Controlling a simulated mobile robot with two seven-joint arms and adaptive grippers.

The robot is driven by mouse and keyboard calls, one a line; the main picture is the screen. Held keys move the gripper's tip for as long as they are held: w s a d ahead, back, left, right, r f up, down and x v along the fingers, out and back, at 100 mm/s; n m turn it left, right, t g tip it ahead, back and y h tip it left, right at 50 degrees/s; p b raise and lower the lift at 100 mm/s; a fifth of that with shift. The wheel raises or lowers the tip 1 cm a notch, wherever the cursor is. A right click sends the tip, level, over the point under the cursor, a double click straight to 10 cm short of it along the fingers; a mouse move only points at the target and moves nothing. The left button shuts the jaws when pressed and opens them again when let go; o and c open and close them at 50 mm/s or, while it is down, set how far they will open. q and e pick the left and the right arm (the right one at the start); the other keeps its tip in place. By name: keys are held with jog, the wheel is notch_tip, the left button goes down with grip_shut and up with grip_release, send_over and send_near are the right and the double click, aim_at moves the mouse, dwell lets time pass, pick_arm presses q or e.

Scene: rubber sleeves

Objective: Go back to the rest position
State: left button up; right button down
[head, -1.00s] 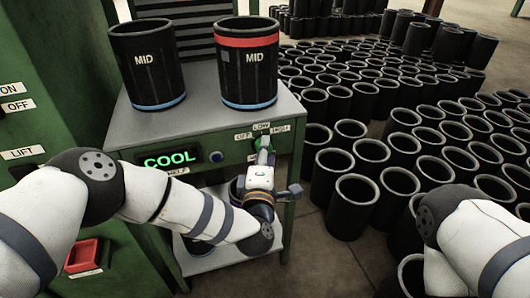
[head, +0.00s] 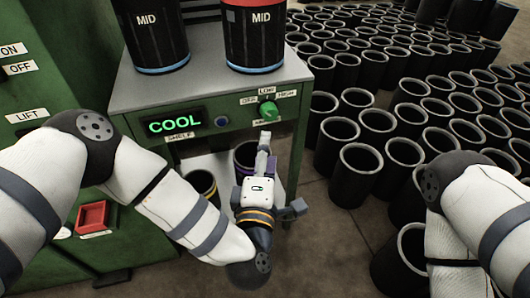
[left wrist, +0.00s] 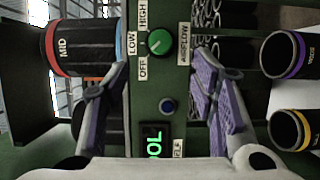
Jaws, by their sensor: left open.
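My left gripper (head: 264,143) is open and empty, just in front of and below the green knob (head: 267,110) on the cabinet's front panel. A gap shows between gripper and knob. In the left wrist view the spread fingers (left wrist: 150,85) stand either side of the panel, with the knob (left wrist: 160,42) between and beyond them. The knob has OFF, LOW and HIGH labels around it. A lit display (head: 174,122) reads COOL. My right arm comes in at the right edge, bent downward; its gripper is out of the picture.
Two black sleeves marked MID, one plain-topped (head: 149,35) and one red-banded (head: 254,35), stand on the cabinet top (head: 200,85). A yellow-rimmed sleeve (head: 203,184) and a purple-rimmed one (head: 245,155) stand on the lower shelf. Many black sleeves crowd the floor at right.

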pick_arm(q)
jog(key=shift+s, duration=0.15)
jog(key=s+a+f+m+g+h+p, duration=0.1)
jog(key=s+a+f+m+g+p, duration=0.15)
jog(key=s+f+m+g, duration=0.65)
jog(key=s+a+f+m+g+h+p, duration=0.25)
jog(key=s+a+f, duration=0.2)
jog(key=s, duration=0.85)
jog(key=s+a+r+m+g+y+p, duration=0.1)
jog(key=s+a+m+g+y, duration=0.1)
jog(key=s+a+g, duration=0.2)
jog(key=s+a+r+m+g+y+p, duration=0.1)
jog(key=s+a+g, duration=0.4)
jog(key=s+a, duration=0.5)
jog(key=s+m+y, duration=0.1)
jog(key=s+m, duration=0.1)
jog(key=s, duration=0.5)
jog(key=shift+r+y, duration=0.25)
jog(key=shift+y, duration=0.1)
pick_arm(e)
jog(key=w+r+t, duration=0.2)
jog(key=w+r, duration=0.5)
jog(key=r, duration=0.1)
jog(key=shift+t, duration=0.4)
pick_arm(q)
jog(key=shift+a, duration=0.1)
pick_arm(e)
jog(key=shift+w, duration=0.1)
